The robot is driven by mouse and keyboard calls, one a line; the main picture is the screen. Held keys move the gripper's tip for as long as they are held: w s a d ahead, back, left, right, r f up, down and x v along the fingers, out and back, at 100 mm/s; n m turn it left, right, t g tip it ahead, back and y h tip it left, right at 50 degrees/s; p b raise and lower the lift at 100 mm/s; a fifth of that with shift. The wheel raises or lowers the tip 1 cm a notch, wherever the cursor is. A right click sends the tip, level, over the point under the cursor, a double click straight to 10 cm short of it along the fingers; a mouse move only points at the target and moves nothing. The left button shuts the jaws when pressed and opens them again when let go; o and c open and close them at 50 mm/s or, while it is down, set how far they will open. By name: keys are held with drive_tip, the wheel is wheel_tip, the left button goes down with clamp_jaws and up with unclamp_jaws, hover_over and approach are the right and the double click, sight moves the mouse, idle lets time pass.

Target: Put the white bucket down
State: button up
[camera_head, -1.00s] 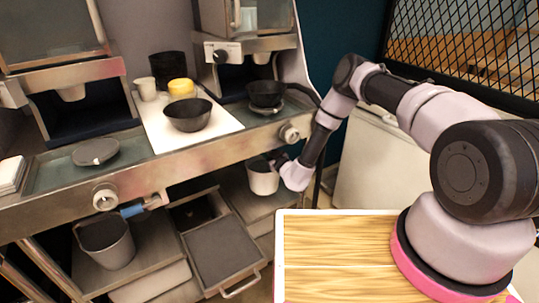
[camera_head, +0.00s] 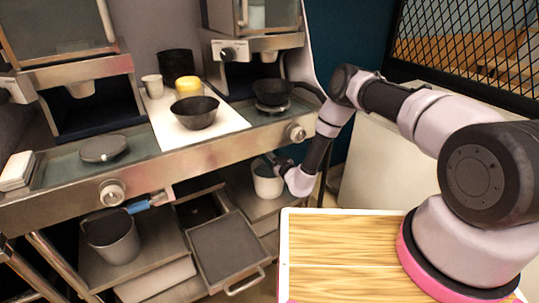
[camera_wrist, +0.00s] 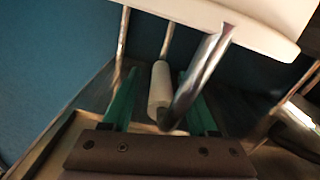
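The white bucket (camera_head: 267,183) is under the right part of the counter, at the lower right shelf. It looks upright, and its base appears to be at the shelf surface, though I cannot tell for sure that it touches. My gripper (camera_head: 282,164) is at the bucket's upper right side. In the wrist view, the green fingers of my gripper (camera_wrist: 160,95) are apart. A white cylindrical grip (camera_wrist: 159,88) lies between them, with gaps showing on both sides. A shiny metal bar (camera_wrist: 200,75) crosses close to the right finger.
The lower shelf (camera_head: 265,208) has an open grey drawer (camera_head: 225,248) to its left. A grey bucket (camera_head: 113,240) stands farther left under a blue-handled item (camera_head: 138,207). The counter edge (camera_head: 225,150) is just above my gripper. A wooden board (camera_head: 340,250) is in front.

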drive_tip(key=v, duration=1.2)
